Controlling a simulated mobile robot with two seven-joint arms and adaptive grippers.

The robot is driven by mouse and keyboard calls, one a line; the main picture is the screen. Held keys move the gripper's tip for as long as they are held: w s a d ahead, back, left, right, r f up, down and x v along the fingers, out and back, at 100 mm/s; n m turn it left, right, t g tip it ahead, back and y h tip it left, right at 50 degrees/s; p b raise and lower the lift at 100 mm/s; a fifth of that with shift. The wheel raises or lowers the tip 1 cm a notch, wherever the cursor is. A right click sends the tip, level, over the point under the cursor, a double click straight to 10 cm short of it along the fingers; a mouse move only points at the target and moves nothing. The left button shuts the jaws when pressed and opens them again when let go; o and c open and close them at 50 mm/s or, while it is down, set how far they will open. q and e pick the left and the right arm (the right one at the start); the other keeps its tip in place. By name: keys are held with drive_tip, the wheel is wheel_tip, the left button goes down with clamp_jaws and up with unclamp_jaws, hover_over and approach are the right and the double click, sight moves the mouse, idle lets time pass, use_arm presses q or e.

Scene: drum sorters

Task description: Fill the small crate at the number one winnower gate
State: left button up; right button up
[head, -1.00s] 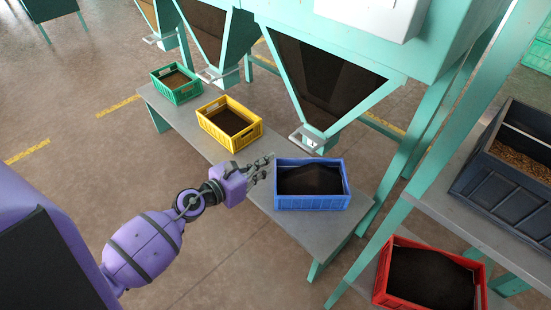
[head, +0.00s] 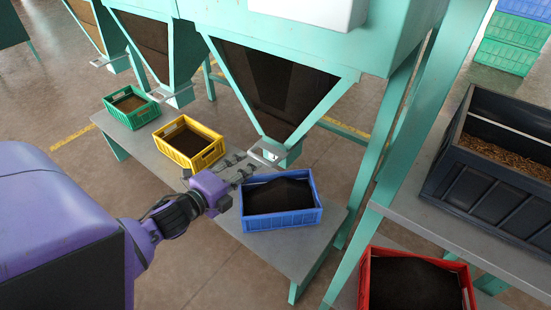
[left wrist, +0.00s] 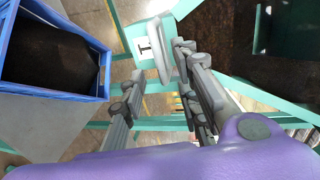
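The blue crate (head: 283,219) stands on the grey bench under the nearest hopper's spout, holding a heap of dark material (head: 278,195). It also shows at the upper left of the left wrist view (left wrist: 102,84). The gate (head: 268,151) at the hopper's bottom has a pale handle; in the left wrist view the gate handle (left wrist: 162,50) is beside a plate marked "I". My left gripper (head: 240,166) is open and empty at the crate's back left, just short of the handle. The handle lies ahead of the spread fingers (left wrist: 155,80), with no grip on it.
A yellow crate (head: 205,157) and a green crate (head: 122,117) stand farther along the bench (head: 228,226) under other hoppers. A red crate (head: 467,290) with dark material sits low at right. A dark bin (head: 490,195) stands on a right shelf. Green posts (head: 362,215) flank the bench.

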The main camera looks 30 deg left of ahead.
sight(260, 160)
use_arm(q)
drive_tip(key=x, duration=0.7)
drive_tip(key=shift+w+a+f, duration=0.1)
drive_tip(key=shift+w+f, duration=0.05)
drive_tip(key=shift+w, duration=0.1)
clamp_jaws()
drive_tip(key=shift+s, duration=0.15)
